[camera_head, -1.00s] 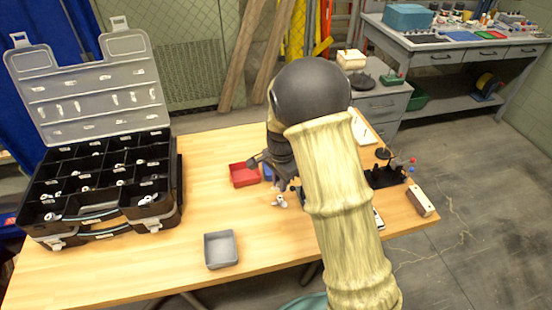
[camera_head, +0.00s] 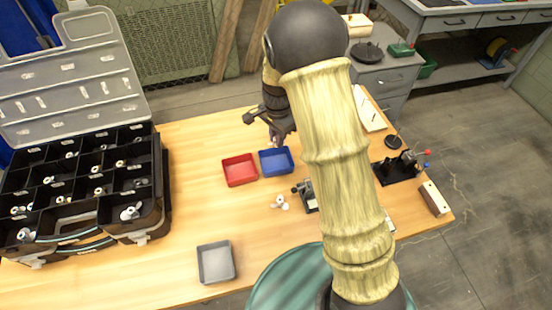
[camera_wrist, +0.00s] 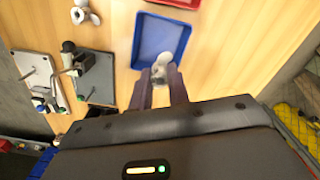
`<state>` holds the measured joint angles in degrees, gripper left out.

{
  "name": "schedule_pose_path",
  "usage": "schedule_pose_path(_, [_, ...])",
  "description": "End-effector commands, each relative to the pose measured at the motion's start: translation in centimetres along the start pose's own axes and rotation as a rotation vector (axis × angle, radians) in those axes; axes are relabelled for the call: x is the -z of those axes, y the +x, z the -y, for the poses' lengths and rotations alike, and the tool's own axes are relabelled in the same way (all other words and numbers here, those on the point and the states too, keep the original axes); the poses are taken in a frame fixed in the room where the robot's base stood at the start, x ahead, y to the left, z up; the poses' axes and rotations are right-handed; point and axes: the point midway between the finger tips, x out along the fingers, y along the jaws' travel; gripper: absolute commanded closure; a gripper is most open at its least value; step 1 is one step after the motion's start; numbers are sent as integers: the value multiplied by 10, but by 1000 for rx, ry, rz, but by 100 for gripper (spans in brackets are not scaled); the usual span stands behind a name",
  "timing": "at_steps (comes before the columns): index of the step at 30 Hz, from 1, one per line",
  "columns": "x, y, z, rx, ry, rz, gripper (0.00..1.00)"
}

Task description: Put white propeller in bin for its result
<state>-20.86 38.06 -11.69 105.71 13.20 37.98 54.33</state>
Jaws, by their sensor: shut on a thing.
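My gripper (camera_wrist: 160,90) is shut on a white propeller (camera_wrist: 162,67), which looks greyish between the fingertips in the wrist view. The held propeller overlaps the near edge of the blue bin (camera_wrist: 138,42) in that view; its height above the bin is hard to tell. In the head view my gripper (camera_head: 277,134) is just beyond the blue bin (camera_head: 276,162), partly hidden by my arm. The red bin (camera_head: 240,170) stands directly left of the blue one. The grey bin (camera_head: 215,262) stands apart near the front edge. Another white propeller (camera_head: 280,202) lies on the table.
A black compartment case (camera_head: 80,190) with its lid up holds several white parts at the left. Small test devices (camera_head: 308,196) stand right of the loose propeller, and a black stand (camera_head: 400,167) is at the right edge. Bare wood lies between the case and bins.

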Motion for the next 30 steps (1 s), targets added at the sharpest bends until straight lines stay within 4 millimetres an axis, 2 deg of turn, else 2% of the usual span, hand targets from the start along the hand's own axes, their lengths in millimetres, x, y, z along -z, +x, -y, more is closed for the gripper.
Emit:
schedule_pose_path(9, [-2,5,1,-1,-5,1,100])
schedule_pose_path(18, [0,54,0,-3,-3,2,100])
schedule_pose_path(21, [0,62,0,-1,-2,0,100])
schedule_pose_path(30, [1,64,0,0,-1,0,100])
